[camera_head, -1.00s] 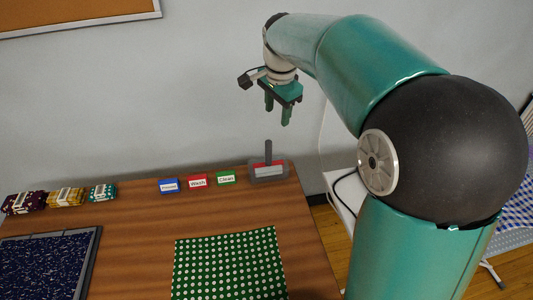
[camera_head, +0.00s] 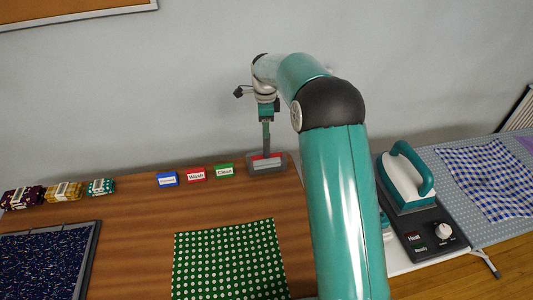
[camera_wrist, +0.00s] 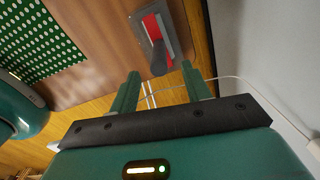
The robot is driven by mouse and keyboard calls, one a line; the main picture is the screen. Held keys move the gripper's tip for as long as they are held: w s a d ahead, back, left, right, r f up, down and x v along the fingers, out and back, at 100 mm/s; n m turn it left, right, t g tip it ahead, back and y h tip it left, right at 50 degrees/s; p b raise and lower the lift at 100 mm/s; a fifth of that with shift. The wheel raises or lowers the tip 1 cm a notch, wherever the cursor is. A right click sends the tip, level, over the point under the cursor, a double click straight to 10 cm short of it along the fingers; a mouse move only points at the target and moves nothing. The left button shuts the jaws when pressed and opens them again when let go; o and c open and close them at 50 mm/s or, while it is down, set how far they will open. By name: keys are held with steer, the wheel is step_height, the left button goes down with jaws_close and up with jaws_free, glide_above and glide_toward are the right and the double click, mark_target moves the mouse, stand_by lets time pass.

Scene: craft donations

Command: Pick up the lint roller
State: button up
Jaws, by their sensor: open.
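The lint roller (camera_head: 266,158), with a red and pale head and a dark upright handle, stands on a grey base at the back right of the wooden table. It also shows in the wrist view (camera_wrist: 152,30), its handle pointing toward my fingers. My gripper (camera_head: 266,134) hangs over the roller with its fingers pointing down. In the wrist view my gripper (camera_wrist: 160,70) is open and empty, and the handle's end appears in the gap between the fingertips. I cannot tell how far the handle reaches between them.
Blue (camera_head: 167,179), red (camera_head: 196,174) and green (camera_head: 224,170) label blocks stand left of the roller. A green dotted cloth (camera_head: 230,262) lies in front. Folded fabrics (camera_head: 64,192) and a dark tray (camera_head: 93,262) are at left. An iron (camera_head: 404,182) stands right of my arm.

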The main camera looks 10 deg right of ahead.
mark_target(267, 141)
steer(key=f, duration=0.7)
steer(key=shift+s+d+f, duration=0.1)
steer(key=shift+d+f, duration=0.1)
steer(key=shift+f, duration=0.1)
jaws_close()
steer(key=shift+r, duration=0.1)
